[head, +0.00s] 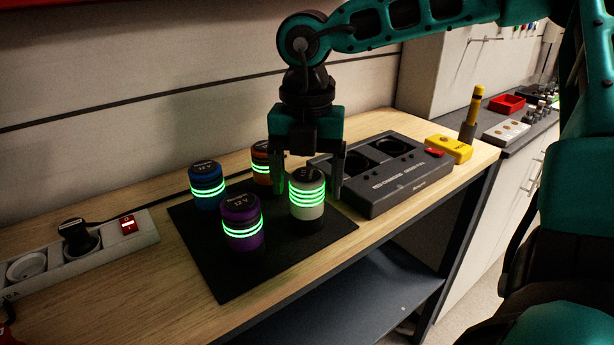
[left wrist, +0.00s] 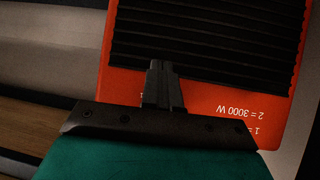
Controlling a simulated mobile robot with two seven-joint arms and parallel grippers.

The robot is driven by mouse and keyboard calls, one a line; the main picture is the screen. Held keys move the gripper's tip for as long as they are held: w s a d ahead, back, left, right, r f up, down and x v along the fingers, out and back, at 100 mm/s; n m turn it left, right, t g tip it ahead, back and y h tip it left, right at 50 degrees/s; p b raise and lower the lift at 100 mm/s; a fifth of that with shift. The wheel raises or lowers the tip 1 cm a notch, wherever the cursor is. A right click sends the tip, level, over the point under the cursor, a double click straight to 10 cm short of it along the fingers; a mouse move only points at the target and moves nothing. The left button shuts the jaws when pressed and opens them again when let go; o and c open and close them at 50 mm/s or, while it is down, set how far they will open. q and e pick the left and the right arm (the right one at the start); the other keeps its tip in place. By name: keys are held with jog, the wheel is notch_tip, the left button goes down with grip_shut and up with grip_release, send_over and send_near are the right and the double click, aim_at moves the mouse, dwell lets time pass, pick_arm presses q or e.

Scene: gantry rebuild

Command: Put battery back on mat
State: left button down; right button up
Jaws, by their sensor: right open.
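A black mat (head: 222,277) lies on the wooden bench. A white battery (head: 307,207) with bright green rings stands upright on its right part. A purple battery (head: 242,225), a blue battery (head: 207,187) and an orange battery (head: 262,165) also stand on the mat, the orange one partly hidden. My right gripper (head: 308,188) points down and is open, with its fingers on either side of the white battery and apparently apart from it. My left gripper (left wrist: 163,88) shows only in the left wrist view, fingers together, with nothing visible between them.
A dark charger (head: 385,185) with two round wells stands right of the mat. A yellow block (head: 449,147) is beyond it. A power strip (head: 80,255) lies at left. An orange-red device (left wrist: 200,98) with a black grille fills much of the left wrist view.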

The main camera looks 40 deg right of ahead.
jog(key=shift+r, duration=0.1)
jog(key=shift+r+p, duration=0.2)
jog(key=shift+p, duration=0.2)
notch_tip(320, 180, up, 12)
jog(key=p, duration=0.1)
jog(key=shift+s+f, duration=0.1)
jog(key=shift+f, duration=0.05)
dwell(0.3)
